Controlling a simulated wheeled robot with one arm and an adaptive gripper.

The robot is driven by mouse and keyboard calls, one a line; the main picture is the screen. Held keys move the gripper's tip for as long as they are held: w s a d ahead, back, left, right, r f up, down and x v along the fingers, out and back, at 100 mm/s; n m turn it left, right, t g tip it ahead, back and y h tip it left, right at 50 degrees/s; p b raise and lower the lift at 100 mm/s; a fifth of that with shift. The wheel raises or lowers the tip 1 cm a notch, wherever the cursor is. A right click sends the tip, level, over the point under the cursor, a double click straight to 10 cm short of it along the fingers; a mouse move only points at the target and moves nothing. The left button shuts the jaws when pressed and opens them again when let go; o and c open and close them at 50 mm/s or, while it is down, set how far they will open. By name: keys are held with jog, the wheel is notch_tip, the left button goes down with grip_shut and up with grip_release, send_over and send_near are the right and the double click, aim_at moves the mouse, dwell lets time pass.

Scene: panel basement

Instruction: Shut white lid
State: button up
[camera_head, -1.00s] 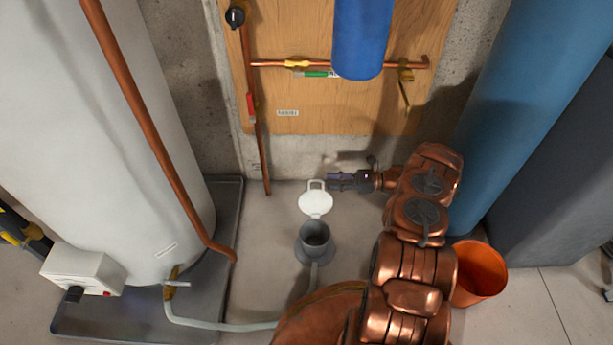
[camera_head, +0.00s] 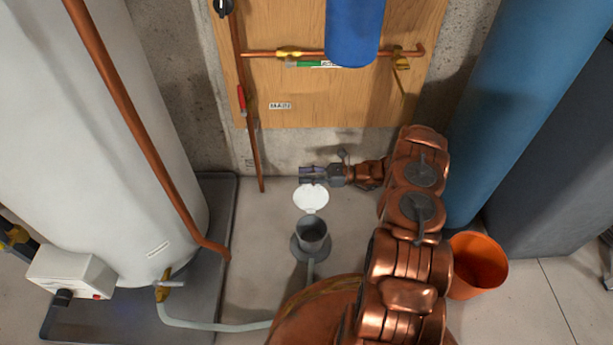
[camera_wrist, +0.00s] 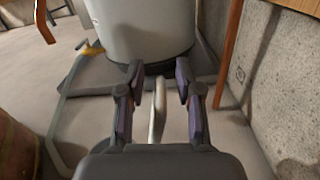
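The white lid (camera_head: 310,198) stands raised on its hinge at the back of a grey drain cup (camera_head: 313,232) on the floor. My gripper (camera_head: 306,174) is at the lid's top edge, covering its handle loop in the head view. In the wrist view my gripper (camera_wrist: 158,72) is open. The lid (camera_wrist: 158,108) shows there edge-on as a pale strip between the fingers, with a gap on each side. I cannot tell its exact depth between them.
A white tank (camera_head: 150,180) stands in a grey tray (camera_head: 222,215) at left. A pale hose (camera_head: 220,325) runs along the floor to the cup. An orange bucket (camera_head: 478,265) is at right, beside my arm. The wall with pipes is close behind.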

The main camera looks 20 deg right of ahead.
grip_shut()
dwell(0.7)
